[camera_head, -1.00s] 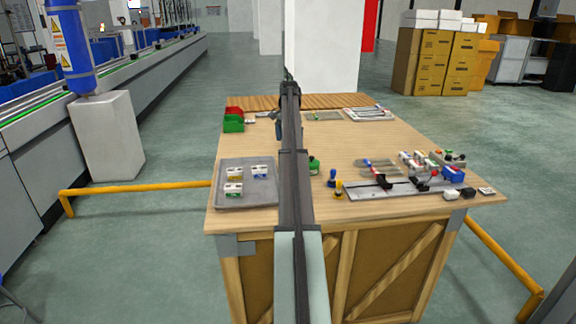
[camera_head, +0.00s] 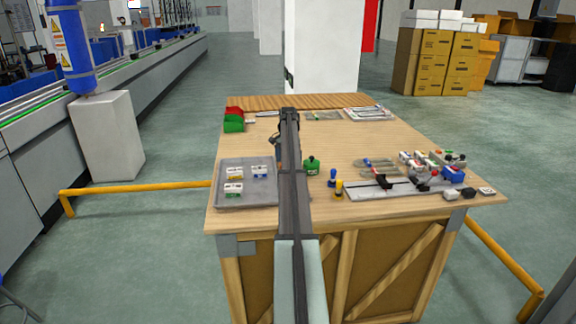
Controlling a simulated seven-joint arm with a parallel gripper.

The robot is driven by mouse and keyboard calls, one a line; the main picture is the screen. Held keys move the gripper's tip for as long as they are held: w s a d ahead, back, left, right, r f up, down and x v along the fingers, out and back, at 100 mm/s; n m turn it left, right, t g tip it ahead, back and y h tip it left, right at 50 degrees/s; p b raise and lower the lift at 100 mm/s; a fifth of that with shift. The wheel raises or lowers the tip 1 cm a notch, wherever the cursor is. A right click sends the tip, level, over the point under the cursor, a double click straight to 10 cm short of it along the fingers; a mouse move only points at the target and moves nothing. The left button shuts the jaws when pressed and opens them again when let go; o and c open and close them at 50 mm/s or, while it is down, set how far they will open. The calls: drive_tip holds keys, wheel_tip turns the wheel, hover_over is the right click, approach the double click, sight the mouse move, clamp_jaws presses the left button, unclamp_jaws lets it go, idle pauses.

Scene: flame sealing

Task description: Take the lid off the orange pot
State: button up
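I cannot make out an orange pot with a lid for sure; my arm covers part of the table. A small green pot (camera_head: 312,165) stands just right of my arm. My gripper (camera_head: 277,152) seems to be the small dark part at the left of my arm's far end, over the middle of the table. It is too small and too hidden to show its fingers or anything in them.
A grey tray (camera_head: 222,192) with several small white boxes lies left of my arm. Red and green bins (camera_head: 233,122) stand at the back left. A metal rail (camera_head: 400,188) with clamps and small parts lies at the right.

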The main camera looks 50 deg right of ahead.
drive_tip(key=c, duration=0.9)
wheel_tip(320, 180, up, 9)
drive_tip(key=shift+d+f, duration=0.1)
drive_tip(key=shift+f, duration=0.05)
drive_tip(key=shift+s+d+r, duration=0.1)
drive_tip(key=shift+s+r, duration=0.15)
drive_tip(key=shift+r, duration=0.05)
drive_tip(key=s+a+f, duration=0.3)
drive_tip(key=s+a, duration=0.3)
drive_tip(key=s, duration=0.1)
drive_tip(key=shift+w+f, duration=0.15)
drive_tip(key=shift+f, duration=2.4)
drive_tip(key=shift+w+f, duration=0.15)
drive_tip(key=shift+f, duration=2.35)
